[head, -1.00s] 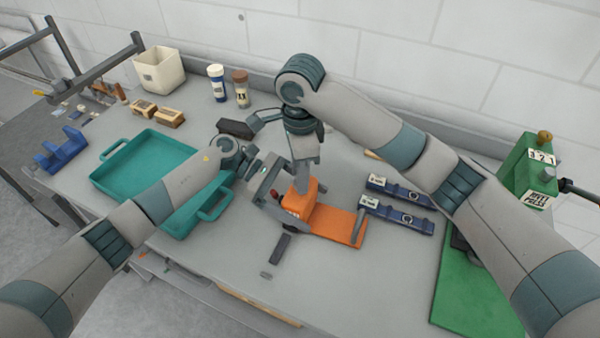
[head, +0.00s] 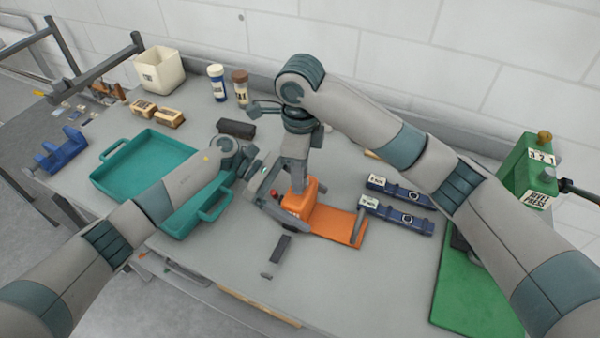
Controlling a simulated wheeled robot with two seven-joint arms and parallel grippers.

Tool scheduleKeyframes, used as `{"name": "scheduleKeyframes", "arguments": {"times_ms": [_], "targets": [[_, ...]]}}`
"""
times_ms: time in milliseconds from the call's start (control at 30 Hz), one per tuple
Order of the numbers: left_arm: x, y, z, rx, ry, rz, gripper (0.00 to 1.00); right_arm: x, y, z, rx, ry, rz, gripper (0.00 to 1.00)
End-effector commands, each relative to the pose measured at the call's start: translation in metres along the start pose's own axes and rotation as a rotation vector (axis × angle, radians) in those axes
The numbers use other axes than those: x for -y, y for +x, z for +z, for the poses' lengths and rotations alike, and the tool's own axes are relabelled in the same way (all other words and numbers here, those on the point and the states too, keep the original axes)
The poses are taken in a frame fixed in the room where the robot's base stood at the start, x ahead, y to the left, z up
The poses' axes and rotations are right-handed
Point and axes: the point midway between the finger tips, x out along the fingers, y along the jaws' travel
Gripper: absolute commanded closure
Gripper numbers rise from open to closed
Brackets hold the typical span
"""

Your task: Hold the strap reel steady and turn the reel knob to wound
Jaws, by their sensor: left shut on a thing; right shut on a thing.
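The strap reel (head: 338,225) is an orange device with a flat orange plate and a raised orange block, on the grey bench at the middle of the head view. My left gripper (head: 268,203) comes in from the left and is shut on the reel's left side; its fingertips are partly hidden. My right gripper (head: 297,187) points down from above and is shut at the top of the orange block, where the reel knob sits. The knob is hidden by the fingers, so its setting cannot be read.
A teal tray (head: 103,178) lies left of the reel. Two blue labelled bars (head: 397,213) lie to its right, and a green belt press (head: 520,175) stands at the far right. A dark block (head: 237,129) lies behind. The front bench is mostly clear.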

Motion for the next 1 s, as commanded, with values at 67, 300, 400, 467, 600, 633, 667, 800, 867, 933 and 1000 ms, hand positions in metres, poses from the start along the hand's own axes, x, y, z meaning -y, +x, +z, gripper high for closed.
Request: {"name": "scheduleKeyframes", "arguments": {"times_ms": [67,300,400,467,600,633,667,800,867,933,1000], "targets": [[0.0006,-0.0006,-0.0010,-0.001,-0.001,-0.001,0.51,0.0013,-0.0008,-0.0012,-0.002,0.002,-0.002,0.92],[0.0005,-0.0005,-0.0009,-0.001,-0.001,0.000,0.51,0.0008,-0.0005,-0.0008,-0.001,0.001,-0.001,0.51],[0.0004,-0.0004,-0.0008,-0.001,-0.001,-0.001,0.51,0.0005,-0.0003,-0.0006,-0.001,0.000,-0.001,0.51],[0.0004,-0.0003,-0.0008,-0.001,-0.001,0.000,0.51,0.0004,-0.0002,-0.0005,-0.001,-0.001,-0.001,0.51],[0.0003,-0.0003,-0.0007,-0.001,-0.001,0.000,0.51,0.0002,-0.0001,-0.0003,-0.001,-0.014,0.000,0.51],[0.0003,-0.0002,-0.0006,-0.001,-0.001,0.000,0.51,0.0002,-0.0001,-0.0003,-0.001,-0.020,0.000,0.51],[0.0002,-0.0002,-0.0006,-0.001,-0.001,0.000,0.51,0.0001,-0.0001,-0.0002,-0.001,-0.028,0.000,0.51],[0.0002,-0.0001,-0.0005,-0.001,-0.001,0.000,0.51,0.0001,0.0000,-0.0002,0.000,-0.087,0.000,0.51],[0.0001,-0.0001,-0.0004,-0.001,-0.001,0.000,0.51,0.0001,0.0000,-0.0002,0.000,-0.124,0.000,0.51],[0.0001,-0.0001,-0.0004,-0.001,-0.001,0.000,0.51,0.0000,0.0000,-0.0001,0.000,-0.176,0.000,0.51],[0.0001,-0.0001,-0.0004,-0.001,-0.001,0.000,0.51,0.0000,0.0000,-0.0001,0.000,-0.234,0.000,0.51]]}}
